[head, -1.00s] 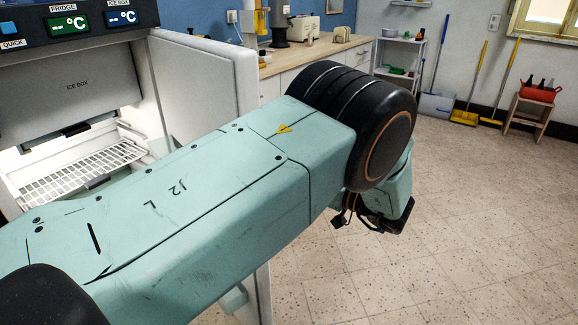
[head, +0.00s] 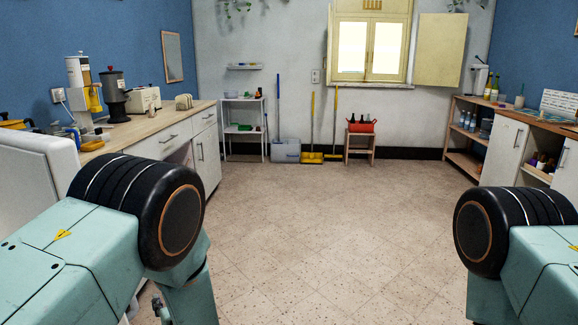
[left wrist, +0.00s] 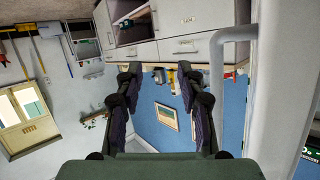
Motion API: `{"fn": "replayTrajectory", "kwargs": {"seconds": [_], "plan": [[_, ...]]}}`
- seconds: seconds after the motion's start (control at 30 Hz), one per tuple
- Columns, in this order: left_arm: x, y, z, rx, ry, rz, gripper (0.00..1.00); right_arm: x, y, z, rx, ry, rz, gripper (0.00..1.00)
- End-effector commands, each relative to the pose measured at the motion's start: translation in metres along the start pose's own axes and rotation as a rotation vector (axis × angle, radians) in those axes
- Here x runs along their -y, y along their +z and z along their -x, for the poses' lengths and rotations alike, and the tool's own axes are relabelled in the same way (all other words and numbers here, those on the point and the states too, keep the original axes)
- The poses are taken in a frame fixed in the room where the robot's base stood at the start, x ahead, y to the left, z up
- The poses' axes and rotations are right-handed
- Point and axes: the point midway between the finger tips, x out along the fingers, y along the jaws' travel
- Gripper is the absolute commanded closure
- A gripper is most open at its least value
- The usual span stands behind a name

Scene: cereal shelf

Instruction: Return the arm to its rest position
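My left arm (head: 80,255) is in the lower left of the head view, its elbow bent and its forearm running down out of the frame. The left gripper (left wrist: 158,72) shows in the left wrist view, which is upside down. Its two dark fingers are well apart, with nothing between them. My right arm (head: 545,265) is at the lower right of the head view, bent in a similar way. The right gripper is below the frame and hidden.
A white door (head: 35,175) stands close beside my left arm. A grey bar (left wrist: 228,35) shows near the left gripper. A counter (head: 135,133) runs along the left wall, and a shelf unit (head: 465,135) stands right. The tiled floor (head: 330,230) between is clear.

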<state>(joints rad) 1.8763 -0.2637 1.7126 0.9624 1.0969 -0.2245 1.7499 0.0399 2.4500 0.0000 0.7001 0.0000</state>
Motion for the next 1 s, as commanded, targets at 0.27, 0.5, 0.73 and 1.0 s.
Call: {"fn": "replayTrajectory", "kwargs": {"seconds": [0.27, 0.5, 0.73, 1.0], "plan": [[0.054, 0.154, 0.077, 0.487, 0.271, -0.246, 0.61, 0.0, 0.0, 0.0, 0.0, 0.0, 0.0, 0.59], [0.121, 0.237, 0.189, 0.89, 0.423, -0.388, 0.61, 0.0, 0.0, 0.0, 0.0, 0.0, 0.0, 0.59], [0.17, 0.264, 0.273, 1.131, 0.505, -0.444, 0.61, 0.0, 0.0, 0.0, 0.0, 0.0, 0.0, 0.59], [0.182, 0.27, 0.285, 1.175, 0.482, -0.422, 0.61, 0.0, 0.0, 0.0, 0.0, 0.0, 0.0, 0.59]]}}
